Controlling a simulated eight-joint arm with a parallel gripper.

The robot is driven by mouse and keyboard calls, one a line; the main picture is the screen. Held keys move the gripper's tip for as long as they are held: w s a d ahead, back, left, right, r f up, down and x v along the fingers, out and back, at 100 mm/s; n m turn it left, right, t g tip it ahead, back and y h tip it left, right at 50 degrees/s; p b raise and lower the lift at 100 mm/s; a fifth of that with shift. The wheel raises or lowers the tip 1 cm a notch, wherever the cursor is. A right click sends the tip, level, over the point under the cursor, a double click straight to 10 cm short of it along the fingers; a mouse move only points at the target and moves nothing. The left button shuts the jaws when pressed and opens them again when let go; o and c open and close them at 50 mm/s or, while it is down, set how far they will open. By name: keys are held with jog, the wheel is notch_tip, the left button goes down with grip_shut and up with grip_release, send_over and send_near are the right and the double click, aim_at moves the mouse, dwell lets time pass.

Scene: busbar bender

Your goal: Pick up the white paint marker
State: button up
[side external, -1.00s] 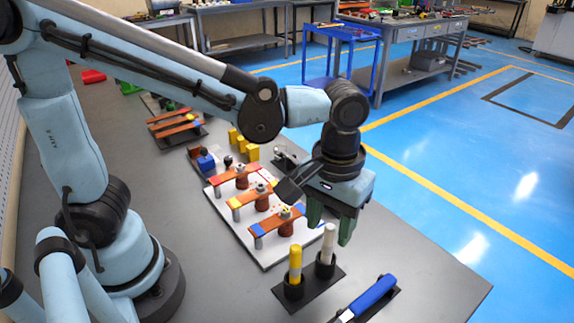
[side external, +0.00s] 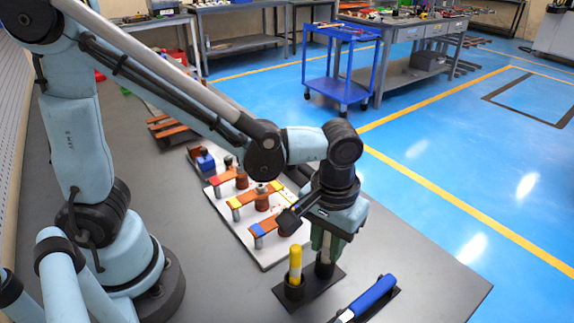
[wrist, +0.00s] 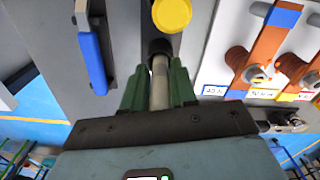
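The white paint marker (wrist: 160,82) stands upright in a black cup on the holder. In the wrist view it lies between the two green fingers of my gripper (wrist: 159,80), with what look like narrow gaps on both sides. In the side view my gripper (side external: 325,240) points down over the marker's cup (side external: 325,268), and its fingers hide most of the marker. The fingers appear open around it. The yellow marker (side external: 295,262) stands in the neighbouring cup, to the left in the side view; its round yellow top (wrist: 172,14) is near the upper edge of the wrist view.
A blue-handled tool (side external: 372,292) lies on a dark mat to the right of the holder. The grey table (side external: 430,270) is clear at the right.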

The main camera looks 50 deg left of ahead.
grip_shut()
jog(key=shift+r, duration=0.15)
